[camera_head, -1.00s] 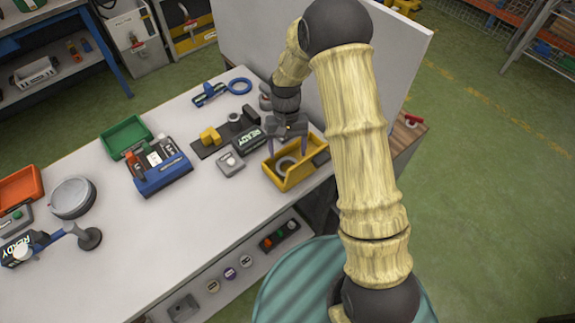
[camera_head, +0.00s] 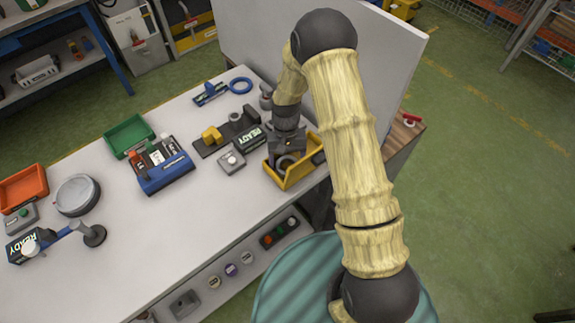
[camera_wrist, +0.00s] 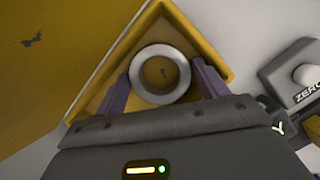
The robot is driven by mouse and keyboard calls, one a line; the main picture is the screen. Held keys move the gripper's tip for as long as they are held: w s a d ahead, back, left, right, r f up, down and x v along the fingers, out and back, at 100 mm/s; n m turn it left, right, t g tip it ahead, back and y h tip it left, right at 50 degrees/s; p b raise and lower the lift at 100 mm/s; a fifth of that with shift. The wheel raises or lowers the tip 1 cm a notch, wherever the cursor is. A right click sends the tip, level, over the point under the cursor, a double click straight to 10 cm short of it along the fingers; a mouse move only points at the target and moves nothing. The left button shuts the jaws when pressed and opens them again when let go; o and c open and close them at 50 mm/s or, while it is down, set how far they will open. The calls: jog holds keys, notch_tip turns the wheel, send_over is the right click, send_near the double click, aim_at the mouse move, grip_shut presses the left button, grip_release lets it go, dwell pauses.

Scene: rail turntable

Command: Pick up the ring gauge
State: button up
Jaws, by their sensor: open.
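The ring gauge is a grey metal ring (camera_wrist: 160,74) lying in the yellow bin (camera_head: 299,176), near one corner of it in the wrist view. In the head view only part of the ring (camera_head: 286,161) shows below my gripper. My gripper (camera_wrist: 160,88) is open, with one purple-grey finger on each side of the ring. The fingertips reach down into the bin. I cannot tell whether either finger touches the ring. In the head view my gripper (camera_head: 287,155) is over the bin and partly hides its inside.
A grey button box (camera_head: 232,161) and a dark fixture with a yellow block (camera_head: 211,135) stand left of the bin. A blue tray (camera_head: 165,178) is farther left. An upright white panel (camera_head: 250,50) stands behind the arm.

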jog(key=c, duration=0.7)
jog(key=shift+r, duration=0.1)
jog(key=shift+c, duration=0.2)
notch_tip(320, 180, up, 10)
jog(key=b, duration=0.2)
dwell(0.4)
